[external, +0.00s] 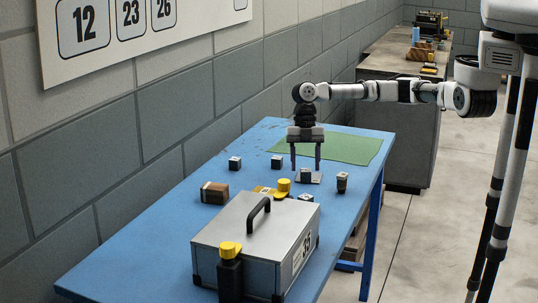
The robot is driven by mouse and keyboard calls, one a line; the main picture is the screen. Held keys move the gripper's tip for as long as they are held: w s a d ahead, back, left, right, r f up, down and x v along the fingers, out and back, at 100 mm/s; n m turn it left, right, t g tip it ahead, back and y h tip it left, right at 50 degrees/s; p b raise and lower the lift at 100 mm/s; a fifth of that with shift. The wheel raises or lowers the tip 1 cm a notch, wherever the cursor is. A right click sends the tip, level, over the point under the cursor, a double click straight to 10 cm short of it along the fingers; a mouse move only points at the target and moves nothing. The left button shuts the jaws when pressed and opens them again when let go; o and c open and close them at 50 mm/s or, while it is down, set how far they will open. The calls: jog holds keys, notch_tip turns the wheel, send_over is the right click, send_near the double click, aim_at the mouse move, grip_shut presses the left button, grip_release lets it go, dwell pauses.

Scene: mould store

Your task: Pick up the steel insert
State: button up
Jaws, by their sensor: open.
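My gripper (306,168) points straight down over the blue table, its two fingers apart. A small grey block with a dark side (305,175), which may be the steel insert, shows between and just below the fingertips, on or beside a flat grey plate (315,179). I cannot tell whether the fingers touch it. Similar small dark blocks with light tops stand at the left (235,163) and behind (276,162). A taller dark piece (342,182) stands to the right. I cannot tell for certain which is the steel insert.
A large grey case (235,232) with a black handle stands in front, beside a black bottle with a yellow cap (230,272). A brown block (214,193) and yellow pieces (283,186) lie nearby. A green mat (352,148) covers the far end. The table's left side is clear.

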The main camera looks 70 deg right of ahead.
aim_at(305, 173)
jog(key=shift+p+x, duration=0.3)
jog(key=shift+x, duration=1.1)
jog(key=shift+s, duration=0.1)
jog(key=shift+c, duration=0.4)
grip_shut()
